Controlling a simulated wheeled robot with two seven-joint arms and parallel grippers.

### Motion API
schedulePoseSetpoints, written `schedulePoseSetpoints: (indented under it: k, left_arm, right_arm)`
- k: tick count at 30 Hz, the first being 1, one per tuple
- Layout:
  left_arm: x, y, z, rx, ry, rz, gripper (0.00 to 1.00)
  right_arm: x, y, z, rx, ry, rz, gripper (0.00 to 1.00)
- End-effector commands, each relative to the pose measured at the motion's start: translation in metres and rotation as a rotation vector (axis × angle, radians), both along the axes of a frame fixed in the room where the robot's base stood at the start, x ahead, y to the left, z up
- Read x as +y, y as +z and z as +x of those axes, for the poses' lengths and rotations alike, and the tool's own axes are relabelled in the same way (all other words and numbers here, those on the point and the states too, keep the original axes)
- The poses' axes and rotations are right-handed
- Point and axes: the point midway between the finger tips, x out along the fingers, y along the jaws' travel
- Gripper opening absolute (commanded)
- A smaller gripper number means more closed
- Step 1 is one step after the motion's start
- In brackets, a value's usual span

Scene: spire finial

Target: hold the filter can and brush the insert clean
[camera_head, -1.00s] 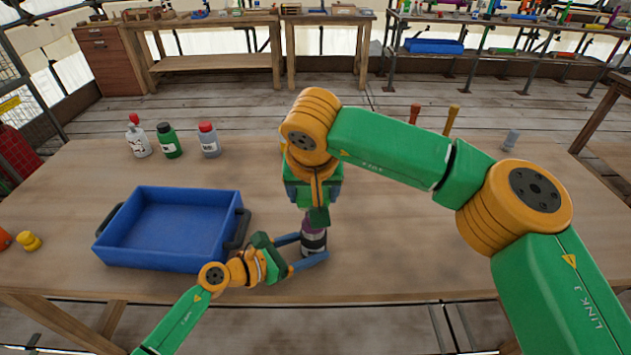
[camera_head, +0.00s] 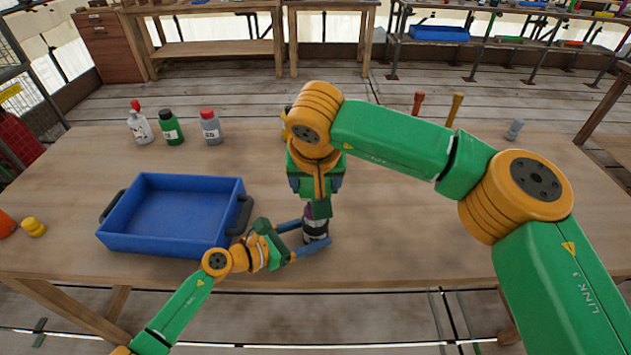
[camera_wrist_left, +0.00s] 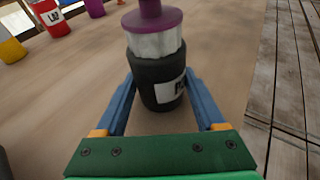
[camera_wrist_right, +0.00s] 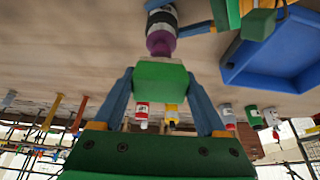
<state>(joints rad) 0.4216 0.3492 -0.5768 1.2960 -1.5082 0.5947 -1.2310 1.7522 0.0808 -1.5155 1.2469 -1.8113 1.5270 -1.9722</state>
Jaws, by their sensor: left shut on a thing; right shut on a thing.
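The filter can (camera_wrist_left: 160,85) is a dark cylinder with a white label, upright on the table between the blue fingers of my left gripper (camera_head: 314,238), which is shut on it. A white ribbed part (camera_wrist_left: 157,45) sits at the can's mouth; I cannot tell whether it is the insert or bristles. A purple disc and stem (camera_wrist_left: 151,18) rest directly above it. My right gripper (camera_wrist_right: 163,95) points down over the can, shut on a green block (camera_wrist_right: 161,82). The block is in line with the purple piece (camera_wrist_right: 161,40), seemingly the brush's handle. The can's inside is hidden.
A blue tray (camera_head: 113,240) stands left of the can, close to my left gripper. Several bottles, including a green one (camera_head: 170,128), stand behind it. Yellow (camera_head: 33,227) and orange items lie at the left edge. Table right of the can is clear.

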Motion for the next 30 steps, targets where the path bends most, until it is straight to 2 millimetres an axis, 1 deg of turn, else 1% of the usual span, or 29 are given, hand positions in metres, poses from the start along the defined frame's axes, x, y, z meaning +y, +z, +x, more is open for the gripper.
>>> schedulePoseSetpoints:
  k: [22,28,30]
  left_arm:
    - [0.000,0.000,0.000,0.001,0.000,0.001,0.40]
    - [0.000,0.000,0.000,0.001,0.000,0.001,0.40]
    - [0.000,0.000,0.000,0.001,0.000,0.001,0.40]
  right_arm:
    - [0.000,-0.008,0.000,-0.001,0.000,0.000,0.00]
    - [0.010,-0.008,0.000,0.000,0.001,0.000,0.00]
    - [0.010,-0.008,0.000,0.000,0.000,0.001,0.00]
